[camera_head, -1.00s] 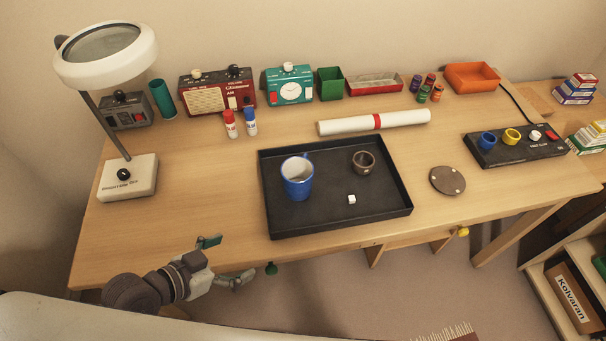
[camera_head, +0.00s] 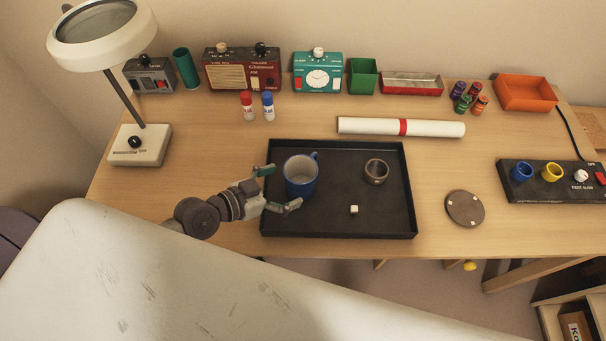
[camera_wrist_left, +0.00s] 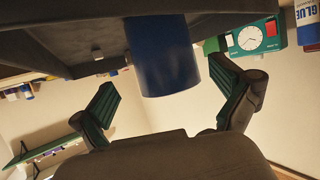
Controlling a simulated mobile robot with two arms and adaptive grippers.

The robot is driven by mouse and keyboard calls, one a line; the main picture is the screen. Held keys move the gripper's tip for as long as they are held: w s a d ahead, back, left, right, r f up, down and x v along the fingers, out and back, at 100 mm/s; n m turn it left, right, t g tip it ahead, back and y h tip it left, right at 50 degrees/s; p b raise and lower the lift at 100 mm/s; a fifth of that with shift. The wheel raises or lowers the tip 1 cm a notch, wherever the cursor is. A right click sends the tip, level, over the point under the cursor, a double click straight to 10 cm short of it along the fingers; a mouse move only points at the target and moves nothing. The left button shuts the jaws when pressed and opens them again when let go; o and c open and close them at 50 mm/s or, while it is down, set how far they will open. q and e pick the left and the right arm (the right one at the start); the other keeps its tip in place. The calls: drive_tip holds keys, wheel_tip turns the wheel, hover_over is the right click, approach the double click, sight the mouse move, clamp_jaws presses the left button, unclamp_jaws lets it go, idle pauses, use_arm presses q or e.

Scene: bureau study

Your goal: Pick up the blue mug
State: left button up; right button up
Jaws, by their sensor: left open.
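The blue mug (camera_head: 301,181) stands upright in the left part of the black tray (camera_head: 340,227), its handle toward the back right. My left gripper (camera_head: 279,188) is open at the tray's left side, its fingers at the near left of the mug, one toward the back and one toward the front. In the left wrist view the mug (camera_wrist_left: 162,58) shows ahead between the two open green-padded fingers (camera_wrist_left: 168,100), with space on both sides. Whether a finger touches it cannot be told. My right gripper is not in view.
The tray also holds a small brown cup (camera_head: 376,171) and a white cube (camera_head: 354,210). A white roll (camera_head: 440,129) lies behind the tray. Glue sticks (camera_head: 257,106) and a magnifier lamp (camera_head: 139,146) stand left. A round coaster (camera_head: 464,208) lies right.

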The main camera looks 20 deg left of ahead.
sight(312, 172)
use_arm(q)
drive_tip(key=shift+w+d+f, duration=0.15)
drive_tip(key=shift+w+d, duration=0.15)
drive_tip(key=shift+w, duration=0.05)
drive_tip(key=shift+w+d+f, duration=0.1)
drive_tip(key=shift+w+d, duration=0.15)
drive_tip(key=shift+w, duration=0.25)
drive_tip(key=p+x, duration=0.1)
drive_tip(key=x, duration=0.2)
drive_tip(key=shift+w+f, duration=0.15)
drive_tip(key=shift+w, duration=0.25)
drive_tip(key=shift+w+d+f, duration=0.15)
drive_tip(key=shift+w+d, duration=0.05)
drive_tip(key=shift+s, duration=0.1)
drive_tip(key=shift+c, duration=0.3)
drive_tip(key=c, duration=1.1)
drive_tip(key=shift+c, duration=1.2)
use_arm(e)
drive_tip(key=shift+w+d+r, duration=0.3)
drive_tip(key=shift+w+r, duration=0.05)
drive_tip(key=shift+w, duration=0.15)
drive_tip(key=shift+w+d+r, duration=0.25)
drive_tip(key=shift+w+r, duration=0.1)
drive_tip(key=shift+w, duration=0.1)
